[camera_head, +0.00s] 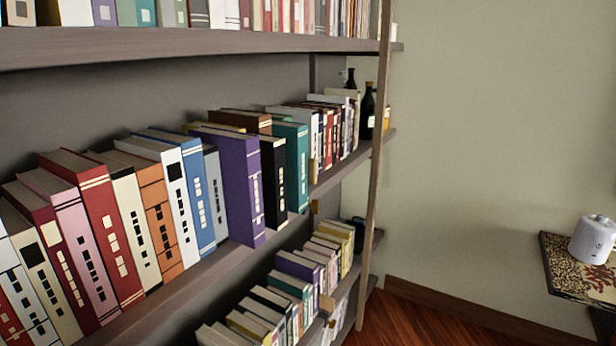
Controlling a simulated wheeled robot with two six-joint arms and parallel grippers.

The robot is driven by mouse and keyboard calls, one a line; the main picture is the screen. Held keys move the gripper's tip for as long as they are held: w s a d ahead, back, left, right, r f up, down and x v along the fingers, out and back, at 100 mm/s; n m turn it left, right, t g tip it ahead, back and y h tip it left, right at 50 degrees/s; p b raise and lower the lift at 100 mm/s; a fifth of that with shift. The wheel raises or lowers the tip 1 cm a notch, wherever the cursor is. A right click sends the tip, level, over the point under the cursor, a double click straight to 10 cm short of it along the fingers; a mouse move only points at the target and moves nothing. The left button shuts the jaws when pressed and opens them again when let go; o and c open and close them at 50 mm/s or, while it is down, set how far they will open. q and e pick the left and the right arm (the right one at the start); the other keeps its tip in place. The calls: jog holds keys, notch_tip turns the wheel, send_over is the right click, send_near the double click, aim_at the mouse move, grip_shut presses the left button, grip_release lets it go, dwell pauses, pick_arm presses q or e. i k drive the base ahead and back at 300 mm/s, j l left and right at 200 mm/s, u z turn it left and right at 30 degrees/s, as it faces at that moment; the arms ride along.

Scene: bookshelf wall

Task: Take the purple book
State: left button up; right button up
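The purple book (235,181) stands upright on the middle shelf in the head view, its spine facing out with pale blocks down its edge. It juts out a little past its neighbours. A grey-blue book (214,191) stands on its left and a black book (273,173) on its right. Neither of my grippers shows in this view.
The middle shelf board (215,275) is packed with upright books, with bottles (367,113) at its far end. An upper shelf (200,42) hangs above. A lower shelf holds more books. A side table (575,275) with a white device (593,239) stands at right.

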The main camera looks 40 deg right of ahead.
aim_at(240, 154)
jog(key=z, duration=1.15)
